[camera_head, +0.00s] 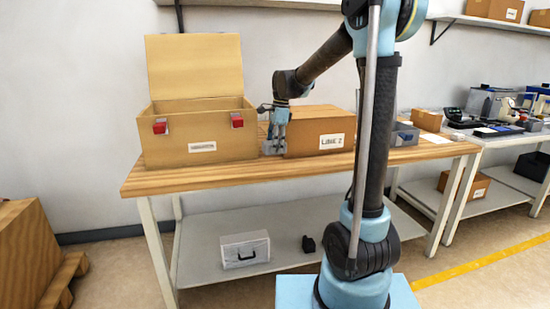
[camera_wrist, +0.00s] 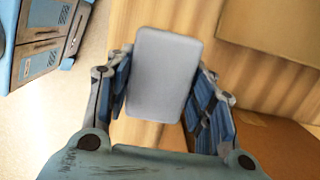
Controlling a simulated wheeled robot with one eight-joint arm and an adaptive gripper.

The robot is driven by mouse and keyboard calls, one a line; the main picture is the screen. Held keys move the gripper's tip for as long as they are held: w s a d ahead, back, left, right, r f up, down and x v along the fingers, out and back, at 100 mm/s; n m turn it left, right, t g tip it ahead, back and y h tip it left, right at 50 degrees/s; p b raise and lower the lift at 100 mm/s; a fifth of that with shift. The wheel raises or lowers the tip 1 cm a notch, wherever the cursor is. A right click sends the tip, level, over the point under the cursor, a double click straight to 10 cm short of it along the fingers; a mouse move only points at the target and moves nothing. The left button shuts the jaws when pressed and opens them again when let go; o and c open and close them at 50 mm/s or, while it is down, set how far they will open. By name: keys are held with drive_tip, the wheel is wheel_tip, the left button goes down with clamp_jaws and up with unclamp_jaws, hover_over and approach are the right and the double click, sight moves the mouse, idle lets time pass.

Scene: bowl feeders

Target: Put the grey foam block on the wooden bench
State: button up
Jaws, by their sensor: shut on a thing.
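The grey foam block (camera_wrist: 160,75) is held between the two fingers of my gripper (camera_wrist: 160,92) in the wrist view. In the head view, my gripper (camera_head: 276,133) points down over the wooden bench (camera_head: 190,180), with the block (camera_head: 270,147) low between its fingers. The block is at or just above the bench top, between the open wooden box and the cardboard box. I cannot tell whether it touches the wood. Bench planks (camera_wrist: 135,140) show below and around the block in the wrist view.
The open wooden box (camera_head: 190,133) with red latches stands left of my gripper. A labelled cardboard box (camera_head: 312,132) stands close on the right. A grey bin (camera_head: 403,135) is farther right. Bare wood lies along the bench's front edge. A white case (camera_head: 245,250) sits on the lower shelf.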

sight(275, 164)
drive_tip(key=shift+f, duration=2.5)
drive_tip(key=o, duration=0.9)
drive_tip(key=shift+f, duration=0.1)
drive_tip(key=shift+c, duration=0.2)
